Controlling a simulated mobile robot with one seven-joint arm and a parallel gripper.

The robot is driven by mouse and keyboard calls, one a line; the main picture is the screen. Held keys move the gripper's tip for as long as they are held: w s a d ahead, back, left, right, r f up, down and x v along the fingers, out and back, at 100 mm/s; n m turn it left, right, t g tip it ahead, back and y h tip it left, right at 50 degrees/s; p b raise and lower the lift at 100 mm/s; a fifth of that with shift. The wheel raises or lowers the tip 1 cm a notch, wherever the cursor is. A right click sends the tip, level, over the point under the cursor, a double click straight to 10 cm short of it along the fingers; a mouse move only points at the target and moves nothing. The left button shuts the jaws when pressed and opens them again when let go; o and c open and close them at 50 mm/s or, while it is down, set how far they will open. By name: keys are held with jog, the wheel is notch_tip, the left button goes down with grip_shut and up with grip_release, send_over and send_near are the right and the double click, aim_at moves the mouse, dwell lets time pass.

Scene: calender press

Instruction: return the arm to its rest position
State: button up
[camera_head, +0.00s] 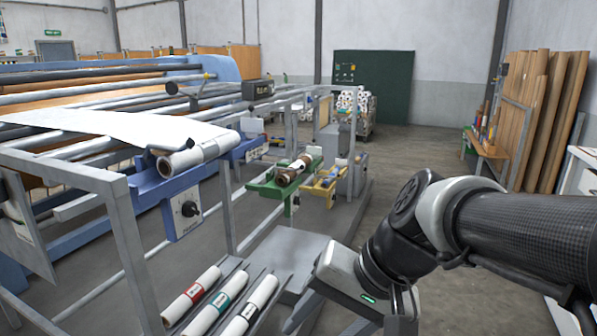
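My arm reaches in from the right edge, dark and grey, and bends down at its wrist. My gripper (350,275) is at the lower middle, a pale grey body with a small green light. Its fingers are not clear against the grey parts beneath and the bottom edge of the picture, so I cannot tell whether it is open or shut. No held thing shows at it. It is to the right of a grey plate (283,252) and of three labelled white rolls, with red (191,297), teal (215,301) and black (250,306) bands.
The calender press (115,80) fills the left, with a white sheet (120,130) and a white roll (190,160) on a blue bracket (184,210). Green (275,188) and yellow (325,183) brackets stand farther back. Boards (545,120) lean at the right wall. Bare floor (410,150) lies behind my arm.

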jog(key=s+d+r+n+t+h, duration=0.25)
jog(key=d+h, duration=0.25)
jog(key=d, duration=0.7)
notch_tip(320, 180, up, 24)
jog(key=p, duration=2.4)
jog(key=shift+s+a+t+p, duration=0.35)
jog(key=shift+s+a, duration=0.05)
jog(key=shift+c, duration=0.5)
